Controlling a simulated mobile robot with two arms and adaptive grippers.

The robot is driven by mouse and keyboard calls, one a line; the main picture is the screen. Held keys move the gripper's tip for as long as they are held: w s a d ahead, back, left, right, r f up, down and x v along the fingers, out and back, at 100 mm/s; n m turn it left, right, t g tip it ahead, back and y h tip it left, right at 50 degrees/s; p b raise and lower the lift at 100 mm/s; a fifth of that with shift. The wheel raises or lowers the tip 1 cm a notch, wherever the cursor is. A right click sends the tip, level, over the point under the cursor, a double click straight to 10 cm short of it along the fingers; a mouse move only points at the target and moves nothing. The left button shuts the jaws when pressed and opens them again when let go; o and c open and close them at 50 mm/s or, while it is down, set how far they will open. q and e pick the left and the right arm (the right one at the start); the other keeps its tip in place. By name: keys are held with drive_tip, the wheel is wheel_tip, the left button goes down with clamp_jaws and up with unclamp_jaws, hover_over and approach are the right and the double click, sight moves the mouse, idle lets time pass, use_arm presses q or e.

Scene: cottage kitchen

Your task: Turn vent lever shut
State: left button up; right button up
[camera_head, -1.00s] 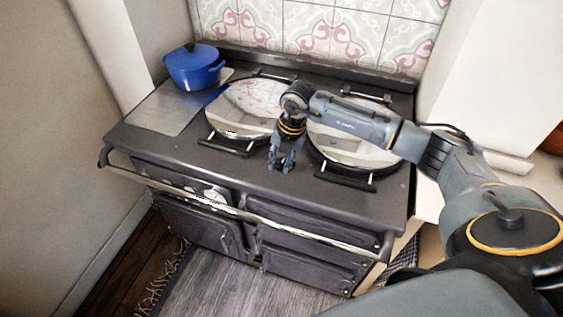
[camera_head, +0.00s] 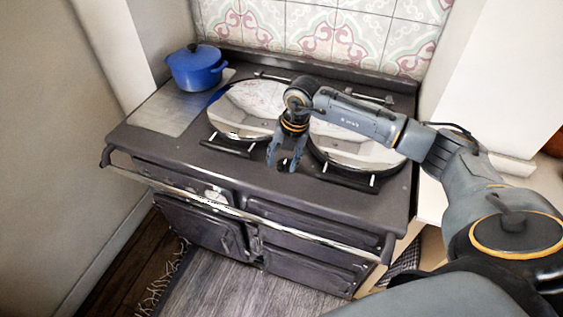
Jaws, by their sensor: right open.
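The dark range cooker (camera_head: 330,200) stands against the tiled wall. I cannot make out a vent lever for sure. A small pale round fitting (camera_head: 216,195) shows on the cooker's front, behind the rail. My right gripper (camera_head: 284,166) is open and empty, fingers pointing down, in front of and between the two round lids. It looks to be above the cooker top, clear of the front rail. My left gripper is not in view.
Two shiny round lids, the left (camera_head: 243,106) and the right (camera_head: 345,146), cover the hotplates. A blue lidded pot (camera_head: 196,70) stands at the back left. A long metal rail (camera_head: 290,233) runs across the front. A fringed rug (camera_head: 215,282) lies on the floor.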

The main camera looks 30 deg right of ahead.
wheel_tip(320, 180, up, 11)
drive_tip(key=s+d, duration=0.1)
drive_tip(key=shift+s+d+f, duration=0.15)
drive_tip(key=shift+d+f, duration=0.05)
drive_tip(key=shift+d, duration=0.1)
